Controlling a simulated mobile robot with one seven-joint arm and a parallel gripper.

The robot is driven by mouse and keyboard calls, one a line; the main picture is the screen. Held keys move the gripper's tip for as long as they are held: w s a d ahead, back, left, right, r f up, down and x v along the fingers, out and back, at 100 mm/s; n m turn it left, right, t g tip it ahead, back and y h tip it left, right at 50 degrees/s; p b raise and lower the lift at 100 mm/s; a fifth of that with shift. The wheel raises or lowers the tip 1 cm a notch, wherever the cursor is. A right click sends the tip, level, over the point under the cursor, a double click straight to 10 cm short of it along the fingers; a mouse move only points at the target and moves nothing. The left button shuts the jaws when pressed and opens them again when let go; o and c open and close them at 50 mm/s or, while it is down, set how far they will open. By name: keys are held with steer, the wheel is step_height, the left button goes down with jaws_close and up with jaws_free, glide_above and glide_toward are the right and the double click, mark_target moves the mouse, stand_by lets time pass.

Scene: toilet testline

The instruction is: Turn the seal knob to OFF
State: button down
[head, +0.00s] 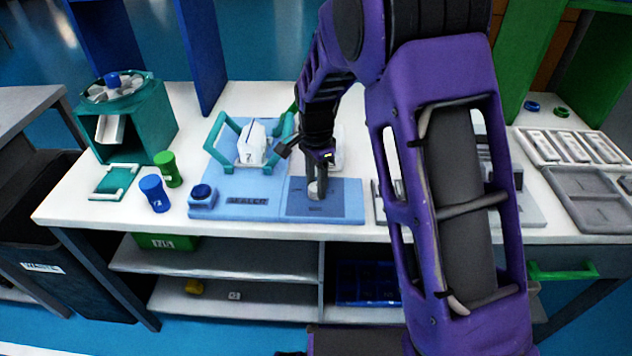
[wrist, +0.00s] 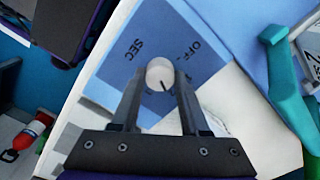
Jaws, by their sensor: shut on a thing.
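The seal knob (wrist: 160,72) is a small pale round knob on a blue panel (wrist: 145,28) in the wrist view. A short dark line on it points toward the gripper's palm. The printed words OFF and SEC lie on either side, OFF at the upper right and SEC at the left; a finger partly hides other marking. My gripper (wrist: 158,82) has one finger on each side of the knob and is shut on it. In the head view, my gripper (head: 316,184) reaches down to the knob (head: 313,192) on the sealer's right-hand panel.
The blue sealer base (head: 240,203) carries a blue button (head: 202,192), teal handles (head: 217,135) and a white pouch (head: 252,143). Trays (head: 590,190) lie at the right. My arm hides part of the bench.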

stand_by(0.3)
steer(key=n+p, duration=0.1)
steer(key=n, duration=0.3)
steer(key=shift+n, duration=0.4)
steer(key=n, duration=0.5)
steer(key=shift+p, duration=0.35)
steer(key=n+p, duration=0.1)
steer(key=n, duration=0.4)
steer(key=shift+n, duration=0.4)
steer(key=n, duration=0.4)
steer(key=shift+p, duration=0.4)
steer(key=shift+n, duration=0.3)
steer(key=shift+c, duration=2)
jaws_free()
